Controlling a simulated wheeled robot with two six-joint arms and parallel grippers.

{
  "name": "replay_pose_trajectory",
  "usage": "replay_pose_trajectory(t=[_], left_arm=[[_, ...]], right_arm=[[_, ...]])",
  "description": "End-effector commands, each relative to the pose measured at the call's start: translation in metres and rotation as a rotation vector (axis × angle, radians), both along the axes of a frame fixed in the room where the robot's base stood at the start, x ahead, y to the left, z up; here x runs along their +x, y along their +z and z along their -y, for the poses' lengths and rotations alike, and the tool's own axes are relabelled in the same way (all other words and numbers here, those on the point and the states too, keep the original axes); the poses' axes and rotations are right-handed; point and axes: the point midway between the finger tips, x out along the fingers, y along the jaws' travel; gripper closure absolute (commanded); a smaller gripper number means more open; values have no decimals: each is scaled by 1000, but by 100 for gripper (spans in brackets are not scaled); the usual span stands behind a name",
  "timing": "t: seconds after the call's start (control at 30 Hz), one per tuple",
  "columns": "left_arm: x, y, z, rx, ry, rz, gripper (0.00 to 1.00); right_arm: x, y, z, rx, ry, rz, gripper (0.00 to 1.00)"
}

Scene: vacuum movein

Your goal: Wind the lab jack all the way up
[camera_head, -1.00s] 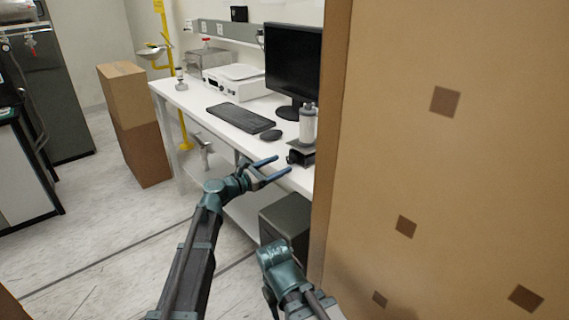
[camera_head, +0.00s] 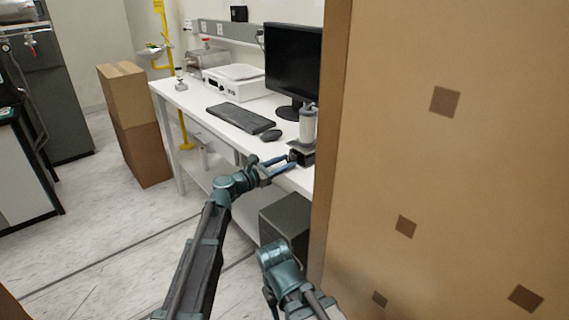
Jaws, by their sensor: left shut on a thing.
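The lab jack (camera_head: 305,157) is a small dark stand near the front edge of the white bench, just left of the large cardboard panel. It looks low, with a grey top plate. A pale cylinder with a grey cap (camera_head: 307,127) stands upright on it. My left gripper (camera_head: 288,162) reaches in from the left and is shut on the jack's small dark knob, on the jack's left side. The fingers hide most of the knob. My right arm shows only in part at the bottom; its gripper is not visible.
The cardboard panel (camera_head: 440,160) fills the right side and hides the bench beyond. A monitor (camera_head: 293,60), keyboard (camera_head: 240,118), mouse (camera_head: 270,135) and white balance (camera_head: 238,82) stand on the white bench (camera_head: 190,98). A dark box (camera_head: 284,220) sits below.

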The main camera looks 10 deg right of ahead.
Motion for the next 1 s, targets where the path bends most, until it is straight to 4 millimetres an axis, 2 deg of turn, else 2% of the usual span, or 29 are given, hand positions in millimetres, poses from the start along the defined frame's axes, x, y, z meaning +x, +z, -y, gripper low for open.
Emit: replay_pose_trajectory(t=[0.17,0.4,0.67,0.7,0.83,0.87,1.0], left_arm=[[0,0,0,3,-1,5,100],[0,0,0,66,-1,99,100],[-1,0,0,70,-1,105,100],[-1,0,0,69,-1,104,60],[0,0,0,69,-1,104,36],[0,0,0,69,-1,104,33],[0,0,0,69,0,104,33]], right_arm=[[0,0,0,0,0,0,50],[0,0,0,0,0,0,50],[0,0,0,0,0,0,50],[0,0,0,0,0,0,50],[0,0,0,0,0,0,50],[0,0,0,0,0,0,50],[0,0,0,0,0,0,50]])
